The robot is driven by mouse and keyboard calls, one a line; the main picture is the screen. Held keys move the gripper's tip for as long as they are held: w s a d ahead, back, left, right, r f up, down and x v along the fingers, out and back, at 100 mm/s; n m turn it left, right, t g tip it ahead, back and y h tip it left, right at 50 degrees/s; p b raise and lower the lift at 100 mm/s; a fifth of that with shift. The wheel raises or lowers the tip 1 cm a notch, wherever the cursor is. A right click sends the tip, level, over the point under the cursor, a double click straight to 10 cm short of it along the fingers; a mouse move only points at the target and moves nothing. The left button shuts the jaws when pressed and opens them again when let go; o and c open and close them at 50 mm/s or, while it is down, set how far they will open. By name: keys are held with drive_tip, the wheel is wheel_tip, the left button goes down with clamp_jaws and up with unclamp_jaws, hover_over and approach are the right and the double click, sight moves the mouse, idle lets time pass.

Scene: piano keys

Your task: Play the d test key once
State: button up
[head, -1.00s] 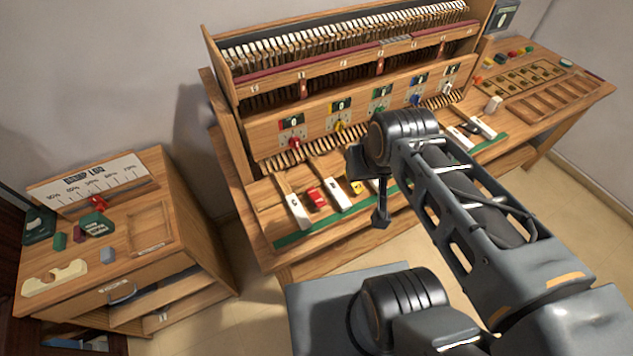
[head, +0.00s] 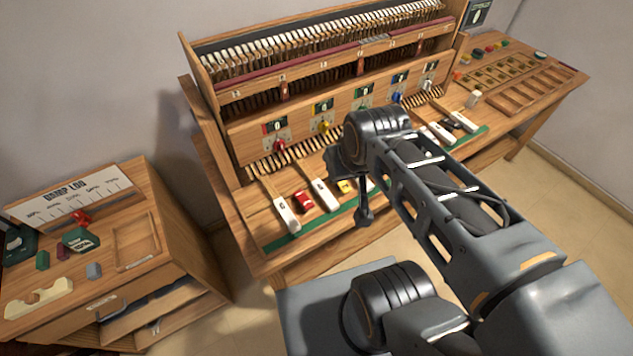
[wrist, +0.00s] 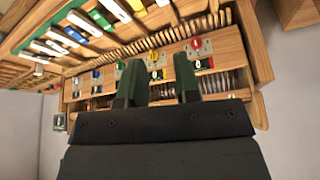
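The piano test bench (head: 300,236) has a short row of white keys with coloured blocks between them. The leftmost white key (head: 287,214) and the second white key (head: 325,194) are in clear view; their letters are too small to read surely, so I cannot confirm which is d. My gripper (head: 364,215) hangs at the front of the key row, right of the second key, apparently above it and touching nothing. In the wrist view its two green fingers (wrist: 160,85) stand apart with nothing between them. My arm hides the middle keys.
A red block (head: 304,200) and a yellow block (head: 345,187) sit among the keys. Coloured knobs, including a red one (head: 279,146), line the panel behind. A log cabinet (head: 150,295) stands at the left.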

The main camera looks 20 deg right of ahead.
clamp_jaws()
idle(1.4)
